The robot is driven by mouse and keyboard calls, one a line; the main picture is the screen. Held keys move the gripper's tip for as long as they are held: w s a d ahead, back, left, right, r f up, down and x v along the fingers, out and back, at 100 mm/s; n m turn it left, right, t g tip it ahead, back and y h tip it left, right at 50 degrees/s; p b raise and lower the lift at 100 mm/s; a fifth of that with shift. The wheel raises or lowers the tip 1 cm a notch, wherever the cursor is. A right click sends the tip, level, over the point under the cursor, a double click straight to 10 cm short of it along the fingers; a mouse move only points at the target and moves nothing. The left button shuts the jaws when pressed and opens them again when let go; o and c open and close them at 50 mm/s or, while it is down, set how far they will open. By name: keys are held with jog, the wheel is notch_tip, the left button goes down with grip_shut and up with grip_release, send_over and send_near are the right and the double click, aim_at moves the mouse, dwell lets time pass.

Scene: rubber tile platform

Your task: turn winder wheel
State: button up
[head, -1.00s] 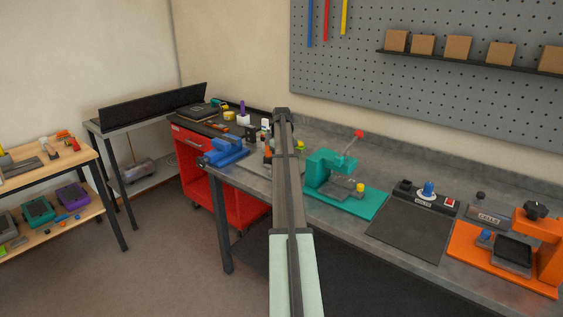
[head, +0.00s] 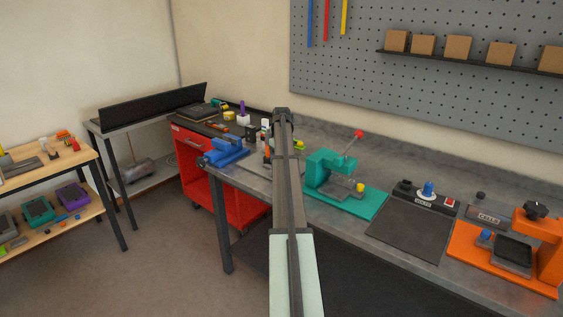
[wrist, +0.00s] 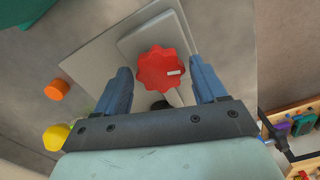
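The winder wheel (wrist: 160,69) is a red scalloped knob with a small white mark, seen in the wrist view. It sits over a light grey base plate (wrist: 104,52). My gripper (wrist: 163,75) is open, with one blue finger on each side of the wheel's near part. Gaps show between the fingers and the wheel, and I cannot tell the height of the fingers over it. In the head view my arm reaches out over the workbench, and it hides the wheel and the fingertips.
An orange cylinder (wrist: 56,90) and a yellow knob (wrist: 56,136) stand left of the base plate. A teal press (head: 335,182) is right of my arm on the workbench (head: 250,182). A blue vise (head: 226,152) is to the left. Black mat (head: 411,229) lies farther right.

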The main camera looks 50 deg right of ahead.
jog(key=shift+o, duration=0.7)
notch_tip(320, 180, up, 14)
jog(key=shift+f, duration=0.15)
dwell(0.5)
